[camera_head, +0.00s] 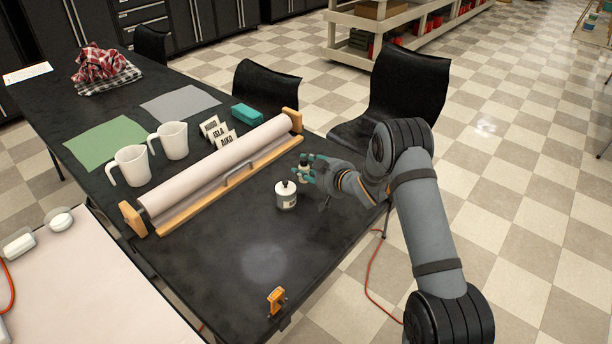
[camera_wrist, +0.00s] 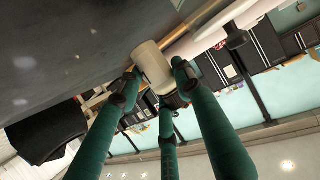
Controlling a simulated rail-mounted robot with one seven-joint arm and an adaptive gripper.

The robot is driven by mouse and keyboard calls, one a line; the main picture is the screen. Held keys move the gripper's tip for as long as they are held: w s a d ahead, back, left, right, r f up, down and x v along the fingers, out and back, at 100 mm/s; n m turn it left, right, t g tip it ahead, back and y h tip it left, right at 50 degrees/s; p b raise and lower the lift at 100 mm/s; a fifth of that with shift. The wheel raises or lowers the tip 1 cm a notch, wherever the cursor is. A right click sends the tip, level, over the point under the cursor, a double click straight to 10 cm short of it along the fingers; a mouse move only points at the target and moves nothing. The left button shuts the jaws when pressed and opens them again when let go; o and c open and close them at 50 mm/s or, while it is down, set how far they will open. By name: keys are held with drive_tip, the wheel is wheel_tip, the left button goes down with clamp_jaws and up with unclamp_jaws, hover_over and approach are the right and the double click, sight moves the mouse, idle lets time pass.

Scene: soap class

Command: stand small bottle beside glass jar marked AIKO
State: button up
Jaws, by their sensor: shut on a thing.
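My gripper (camera_head: 305,169), with teal fingers, is shut on a small bottle (camera_head: 303,173) with a dark top. Whether the two touch is unclear. In the wrist view, the fingertips (camera_wrist: 157,78) close around a pale cylinder (camera_wrist: 151,63), apparently the small bottle. I cannot make out a glass jar with that name.
The black table (camera_head: 220,265) has free room at its front. A paper roll (camera_head: 220,165) on a wooden holder crosses the middle. Two white mugs (camera_head: 130,165) (camera_head: 173,140), a teal block (camera_head: 246,114) and name signs stand behind it. An orange clamp (camera_head: 276,300) is at the front edge.

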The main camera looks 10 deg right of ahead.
drive_tip(key=shift+f, duration=1.7)
drive_tip(key=shift+f, duration=0.1)
drive_tip(key=o, duration=1.1)
drive_tip(key=shift+o, duration=0.3)
drive_tip(key=shift+r, duration=0.2)
drive_tip(key=b+v, duration=0.1)
drive_tip(key=v, duration=1.1)
